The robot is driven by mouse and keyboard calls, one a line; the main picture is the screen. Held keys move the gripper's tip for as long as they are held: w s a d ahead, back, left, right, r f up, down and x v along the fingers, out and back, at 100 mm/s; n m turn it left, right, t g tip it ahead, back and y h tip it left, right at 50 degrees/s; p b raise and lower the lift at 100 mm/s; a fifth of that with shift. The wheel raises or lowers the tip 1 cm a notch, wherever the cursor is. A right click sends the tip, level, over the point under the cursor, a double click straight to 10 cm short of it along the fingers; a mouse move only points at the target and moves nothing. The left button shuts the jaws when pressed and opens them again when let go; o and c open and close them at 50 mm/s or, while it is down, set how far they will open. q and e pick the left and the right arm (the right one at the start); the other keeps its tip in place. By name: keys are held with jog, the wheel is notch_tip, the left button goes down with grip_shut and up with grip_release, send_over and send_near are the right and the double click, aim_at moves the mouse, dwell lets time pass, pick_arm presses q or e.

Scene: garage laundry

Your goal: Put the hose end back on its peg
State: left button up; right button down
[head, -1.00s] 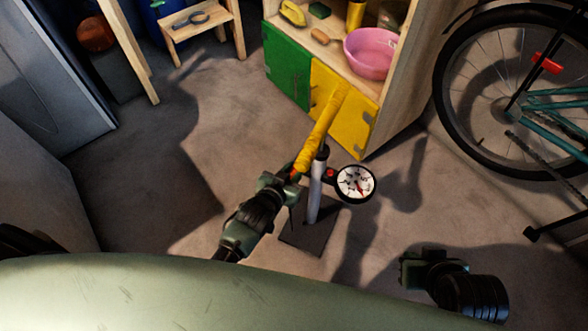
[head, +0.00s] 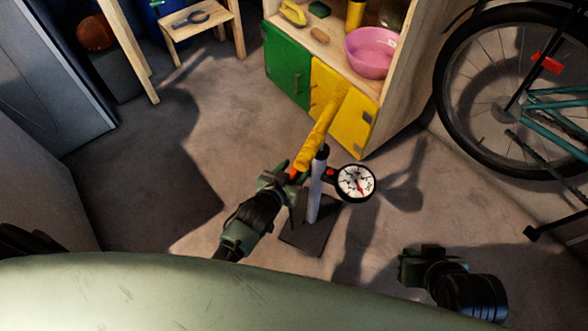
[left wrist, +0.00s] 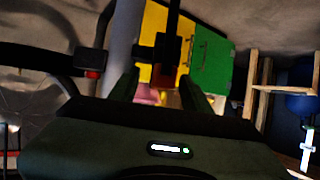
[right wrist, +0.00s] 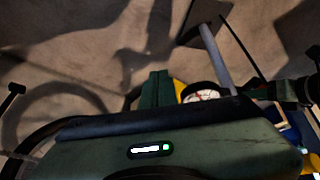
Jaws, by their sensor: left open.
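A floor pump with a yellow handle (head: 322,130), white barrel (head: 315,190) and round gauge (head: 357,182) stands on the floor in the head view. My left gripper (head: 288,188) is beside the barrel, on its left, with its fingers apart. In the left wrist view, the dark hose end (left wrist: 168,48) with a reddish tip shows between the open fingers, close to the barrel. The peg cannot be made out, nor whether the hose end sits on it. My right gripper (head: 405,268) is shut and empty, low at the right, away from the pump.
A wooden cabinet with green (head: 286,65) and yellow (head: 342,105) doors stands behind the pump, a pink bowl (head: 368,62) on it. A bicycle (head: 510,100) is at the right. A wooden step stool (head: 200,22) is at the back left. Floor at the left is clear.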

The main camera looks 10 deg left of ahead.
aim_at(293, 171)
pick_arm(q)
jog(key=shift+s+r, duration=0.1)
jog(key=shift+s, duration=0.1)
jog(key=p+v, duration=0.1)
jog(key=v, duration=0.1)
jog(key=shift+s+a+r, duration=0.1)
jog(key=shift+s+r, duration=0.05)
jog(key=shift+s, duration=0.1)
jog(key=p+v, duration=0.1)
jog(key=v, duration=0.3)
jog(key=shift+s+a+r+p, duration=0.1)
jog(key=shift+s+r+p, duration=0.05)
jog(key=shift+s+p, duration=0.25)
pick_arm(e)
jog(key=s, duration=0.1)
jog(key=s+d+g, duration=0.1)
jog(key=s, duration=0.1)
jog(key=s+g, duration=0.1)
jog(key=shift+s+d+r+h, duration=0.2)
jog(key=shift+s+r+h, duration=0.1)
jog(key=shift+r, duration=0.1)
jog(key=shift+w, duration=0.1)
